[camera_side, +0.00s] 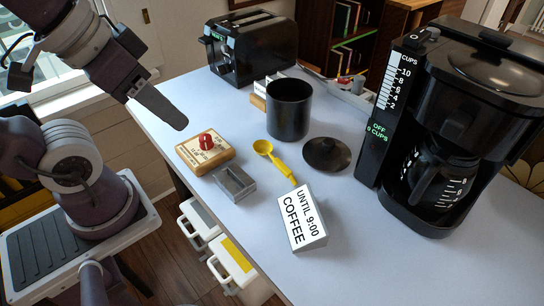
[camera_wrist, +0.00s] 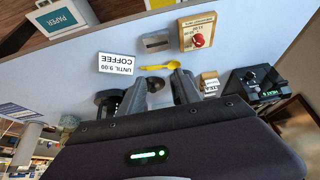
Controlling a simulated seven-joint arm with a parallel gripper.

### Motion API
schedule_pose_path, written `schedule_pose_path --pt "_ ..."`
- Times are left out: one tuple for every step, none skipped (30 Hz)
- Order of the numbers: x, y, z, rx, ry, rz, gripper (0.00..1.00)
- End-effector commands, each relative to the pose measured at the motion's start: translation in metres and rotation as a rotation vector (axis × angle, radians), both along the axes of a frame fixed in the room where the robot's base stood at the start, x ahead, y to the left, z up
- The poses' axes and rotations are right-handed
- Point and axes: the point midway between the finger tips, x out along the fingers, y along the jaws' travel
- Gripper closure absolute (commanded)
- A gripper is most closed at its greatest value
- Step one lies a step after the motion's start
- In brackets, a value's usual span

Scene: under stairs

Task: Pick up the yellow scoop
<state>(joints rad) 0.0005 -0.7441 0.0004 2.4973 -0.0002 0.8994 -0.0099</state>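My gripper (camera_side: 178,121) is in the air at the upper left of the side view, above the table's left edge and well away from the scoop. In the wrist view its two grey fingers (camera_wrist: 161,78) stand apart with no object gripped between them.
The black canister (camera_side: 289,110), black lid (camera_side: 327,153) and coffee sign (camera_side: 302,218) stand around the scoop. The coffee maker (camera_side: 445,120) and toaster (camera_side: 250,45) are tall obstacles.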

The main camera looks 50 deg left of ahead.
Motion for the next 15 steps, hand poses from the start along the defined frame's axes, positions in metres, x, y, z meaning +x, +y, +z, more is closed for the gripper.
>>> schedule_pose_path --pt "0.006 -0.001 0.001 -0.020 0.016 0.028 0.60" --pt "0.012 -0.001 0.001 -0.042 0.034 0.064 0.60" --pt "0.025 -0.002 0.001 -0.084 0.065 0.134 0.60" --pt "0.038 -0.003 0.000 -0.121 0.095 0.205 0.60" --pt "0.052 -0.004 -0.003 -0.159 0.131 0.288 0.60" --pt "0.073 -0.006 -0.009 -0.210 0.179 0.412 0.60" --pt "0.090 -0.008 -0.016 -0.244 0.214 0.512 0.60" --pt "0.106 -0.009 -0.025 -0.274 0.247 0.611 0.60" --pt "0.126 -0.011 -0.040 -0.305 0.286 0.743 0.60" --pt "0.140 -0.012 -0.052 -0.321 0.312 0.838 0.60" --pt "0.153 -0.013 -0.065 -0.333 0.334 0.930 0.60" --pt "0.167 -0.015 -0.082 -0.346 0.356 1.045 0.60" --pt "0.176 -0.015 -0.094 -0.350 0.371 1.121 0.60" --pt "0.183 -0.016 -0.106 -0.354 0.380 1.189 0.60" --pt "0.191 -0.017 -0.120 -0.356 0.390 1.267 0.60"
